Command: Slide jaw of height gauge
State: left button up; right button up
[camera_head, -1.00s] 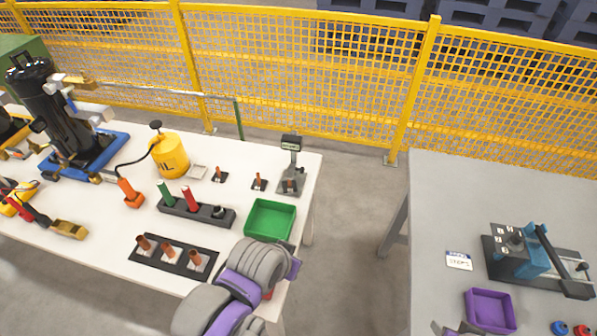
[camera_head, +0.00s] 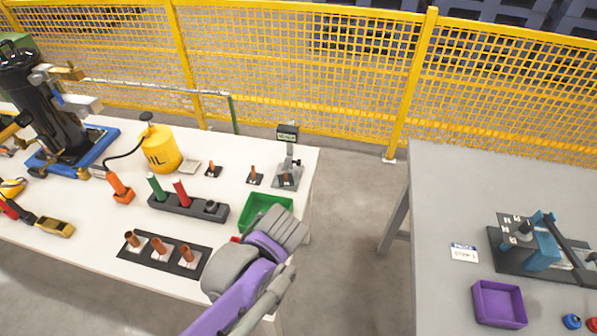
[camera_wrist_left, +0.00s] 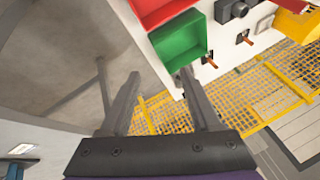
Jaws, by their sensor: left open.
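The height gauge (camera_head: 287,165) stands upright at the back right corner of the white table, with a grey base, a column and a small display on top. A small copper-coloured part sits at its base. My left arm reaches over the table's front right edge, its end in front of the green tray. The fingers are hard to make out there. In the left wrist view my left gripper (camera_wrist_left: 160,74) is open and empty. Its right finger overlaps the area beside the green tray, where the gauge is mostly hidden. My right gripper is out of view.
The green tray (camera_head: 264,203) lies between my arm and the gauge. A red tray (camera_wrist_left: 157,10) is beside it. Copper pieces on small stands (camera_head: 254,177) are left of the gauge. A yellow mesh fence (camera_head: 310,80) runs behind. A grey table (camera_head: 440,190) stands right, across a gap.

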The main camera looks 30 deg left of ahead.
pick_arm(q)
jog(key=w+a+f+m+y+b, duration=0.1)
jog(key=w+a+f+y+b, duration=0.25)
jog(key=w, duration=0.25)
jog(key=m+t+y+b, duration=0.4)
jog(key=y+b, duration=0.4)
jog(key=b, duration=0.5)
send_near(299, 162)
jog(key=f, duration=0.2)
jog(key=x, duration=0.7)
jog(key=r+x, duration=0.1)
jog(key=x, duration=0.2)
jog(key=shift+w+a+b, duration=0.2)
jog(key=shift+w+b, duration=0.1)
jog(key=shift+w, duration=0.05)
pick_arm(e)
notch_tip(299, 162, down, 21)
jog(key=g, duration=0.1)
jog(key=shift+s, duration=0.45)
pick_arm(q)
grip_shut()
jog(key=shift+t, duration=0.3)
